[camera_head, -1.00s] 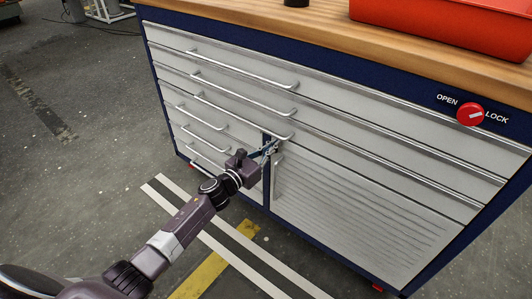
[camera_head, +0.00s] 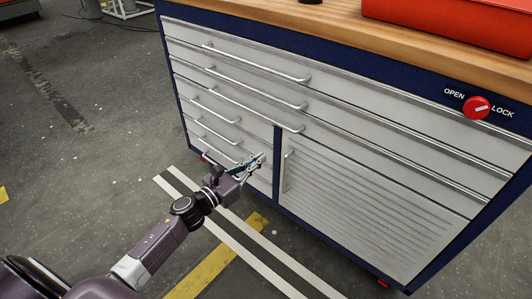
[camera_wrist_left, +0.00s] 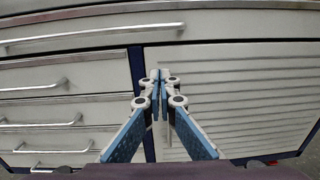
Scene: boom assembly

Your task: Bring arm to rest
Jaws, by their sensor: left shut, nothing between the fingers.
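My left gripper (camera_head: 254,162) is in front of the tool cabinet (camera_head: 277,150), near the blue post between the small drawers and the ribbed door. Its blue fingers are together and hold nothing. In the left wrist view the closed fingertips (camera_wrist_left: 160,80) point at the cabinet front, in front of the post and the door's left edge. The cabinet has grey drawers with bar handles and a ribbed door (camera_head: 370,205) at the lower right. The drawers and door look shut. My right gripper is not in view.
A red knob (camera_head: 476,108) sits between the words OPEN and LOCK. A red box (camera_head: 450,22) stands on the wooden top (camera_head: 345,22). The grey floor (camera_head: 95,165), with white and yellow stripes, is clear at the left.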

